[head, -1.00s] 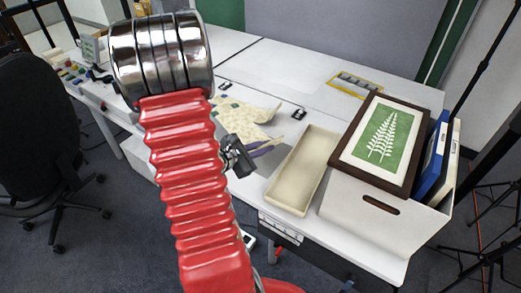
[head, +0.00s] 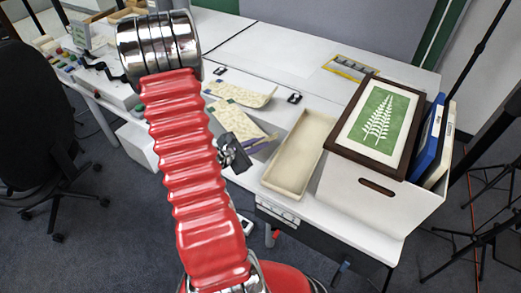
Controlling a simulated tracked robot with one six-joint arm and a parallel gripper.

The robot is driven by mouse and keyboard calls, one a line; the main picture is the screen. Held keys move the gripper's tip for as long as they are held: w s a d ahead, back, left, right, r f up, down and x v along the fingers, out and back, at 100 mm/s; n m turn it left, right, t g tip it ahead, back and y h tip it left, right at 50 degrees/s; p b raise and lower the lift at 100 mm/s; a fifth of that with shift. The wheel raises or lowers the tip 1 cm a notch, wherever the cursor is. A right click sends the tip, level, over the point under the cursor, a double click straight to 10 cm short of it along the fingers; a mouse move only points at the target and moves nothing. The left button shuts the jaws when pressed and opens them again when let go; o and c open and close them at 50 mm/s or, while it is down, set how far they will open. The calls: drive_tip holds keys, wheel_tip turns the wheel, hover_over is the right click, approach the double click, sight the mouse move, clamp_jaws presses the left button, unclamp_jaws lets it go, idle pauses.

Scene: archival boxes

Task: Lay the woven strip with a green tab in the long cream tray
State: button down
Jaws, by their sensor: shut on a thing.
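The long cream tray (head: 299,156) stands empty on the white table, left of the white box. My gripper (head: 268,140) is just left of the tray, with its purplish fingers shut on the right end of a pale patterned strip (head: 236,119). This strip extends up and left from the fingers, apart from the tray. A second pale patterned strip (head: 240,93) lies on the table behind it. I cannot make out a green tab clearly on either strip. My red arm hides part of the table to the left.
A white box (head: 372,208) at the right carries a framed fern picture (head: 378,120), with blue and white binders (head: 432,150) beside it. A yellow-edged item (head: 350,67) and a black clip (head: 294,98) lie farther back. The rear table is largely clear.

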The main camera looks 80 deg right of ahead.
drive_tip(key=shift+f, duration=2.05)
drive_tip(key=c, duration=1.9)
unclamp_jaws()
drive_tip(key=shift+o, duration=0.2)
drive_tip(key=v, duration=1.2)
